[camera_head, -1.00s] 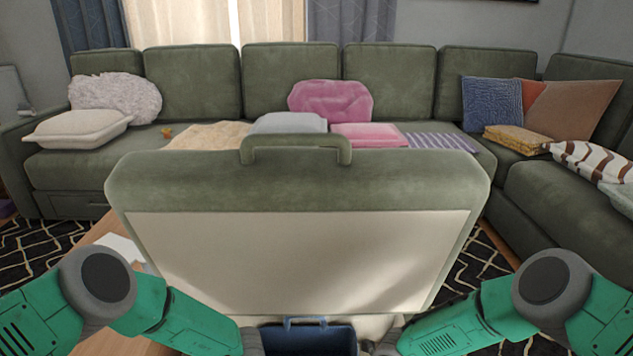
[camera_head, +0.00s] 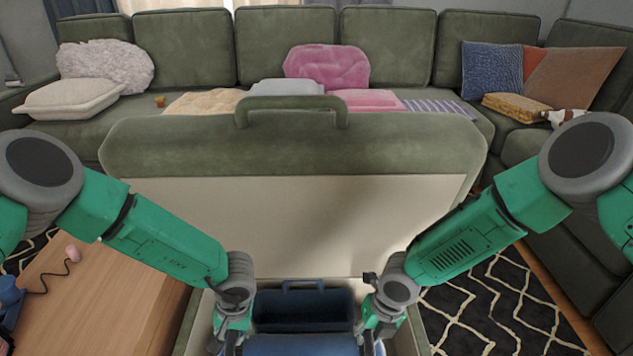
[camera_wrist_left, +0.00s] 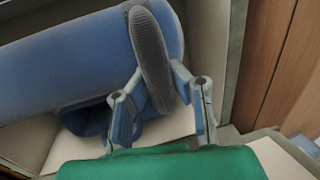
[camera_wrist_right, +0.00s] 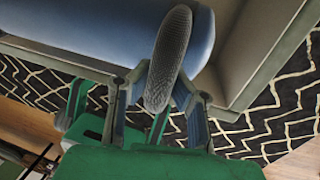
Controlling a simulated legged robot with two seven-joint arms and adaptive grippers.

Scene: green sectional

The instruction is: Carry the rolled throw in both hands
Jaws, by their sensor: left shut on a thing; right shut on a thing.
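The rolled throw (camera_head: 300,346) is a smooth blue roll lying crosswise at the bottom edge of the head view, partly cut off. My left gripper (camera_head: 229,343) is shut on its left end, and my right gripper (camera_head: 374,342) is shut on its right end. In the left wrist view the roll (camera_wrist_left: 60,62) runs to the left from the finger pad. In the right wrist view the blue-grey roll (camera_wrist_right: 110,35) lies behind the finger pad. The far finger of each gripper is hidden by the roll.
An open green storage ottoman with a raised lid (camera_head: 300,225) stands before me. A dark blue handled bin (camera_head: 303,312) is inside it. A wooden table (camera_head: 105,295) is at left, a patterned rug (camera_head: 500,310) at right. A green sectional (camera_head: 180,50) with cushions stands behind.

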